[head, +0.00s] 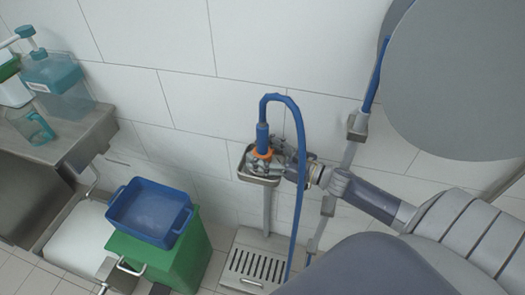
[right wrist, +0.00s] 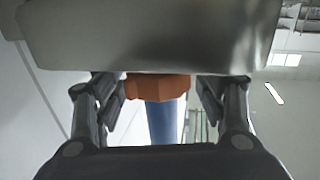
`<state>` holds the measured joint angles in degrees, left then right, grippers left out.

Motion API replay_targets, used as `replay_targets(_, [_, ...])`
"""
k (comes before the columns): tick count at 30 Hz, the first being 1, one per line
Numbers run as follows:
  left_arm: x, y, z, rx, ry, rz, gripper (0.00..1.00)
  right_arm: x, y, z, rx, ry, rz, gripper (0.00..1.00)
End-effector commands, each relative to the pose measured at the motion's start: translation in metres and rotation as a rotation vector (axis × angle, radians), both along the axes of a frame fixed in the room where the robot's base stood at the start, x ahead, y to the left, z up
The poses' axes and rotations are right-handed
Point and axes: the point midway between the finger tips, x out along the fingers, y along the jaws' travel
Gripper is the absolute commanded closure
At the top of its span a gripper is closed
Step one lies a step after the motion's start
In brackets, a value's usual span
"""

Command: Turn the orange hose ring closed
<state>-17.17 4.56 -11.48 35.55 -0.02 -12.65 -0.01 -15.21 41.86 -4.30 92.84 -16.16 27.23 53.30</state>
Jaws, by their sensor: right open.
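The orange hose ring (head: 262,153) sits at the lower end of the blue hose's thick connector (head: 262,136), just above a small metal tray (head: 258,179) by the wall. My right gripper (head: 272,163) reaches in from the right at the ring. In the right wrist view, the orange ring (right wrist: 158,87) lies between the two open fingers of my right gripper (right wrist: 160,92), with a narrow gap on each side. The blue connector (right wrist: 162,122) extends from the ring, and the metal tray (right wrist: 150,35) fills the top of that view. My left gripper is not in view.
The blue hose (head: 301,190) loops over and hangs close to my right gripper. A floor drain grate (head: 252,263) lies below. A blue bin (head: 150,212) on a green container (head: 190,255) and a metal counter (head: 75,133) with bottles stand at the left.

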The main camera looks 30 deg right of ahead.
Motion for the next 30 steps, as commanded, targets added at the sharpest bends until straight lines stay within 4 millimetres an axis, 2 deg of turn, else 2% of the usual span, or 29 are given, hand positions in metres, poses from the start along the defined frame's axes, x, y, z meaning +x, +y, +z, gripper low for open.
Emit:
replay_targets(4, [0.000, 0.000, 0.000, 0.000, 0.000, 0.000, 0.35, 0.000, 0.000, 0.000, 0.000, 0.000, 0.000, 0.37])
replay_targets(9, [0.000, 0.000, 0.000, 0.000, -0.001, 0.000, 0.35, 0.000, 0.000, 0.000, 0.000, 0.000, 0.000, 0.76])
replay_targets(10, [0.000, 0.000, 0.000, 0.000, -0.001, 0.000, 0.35, 0.000, 0.000, 0.000, 0.000, 0.000, 0.000, 0.80])
replay_targets(20, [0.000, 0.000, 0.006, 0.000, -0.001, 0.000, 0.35, 0.000, 0.000, 0.002, 0.004, 0.000, -0.025, 0.80])
replay_targets(30, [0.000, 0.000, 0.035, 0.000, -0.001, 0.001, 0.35, -0.001, 0.001, 0.004, 0.010, 0.002, -0.200, 0.80])
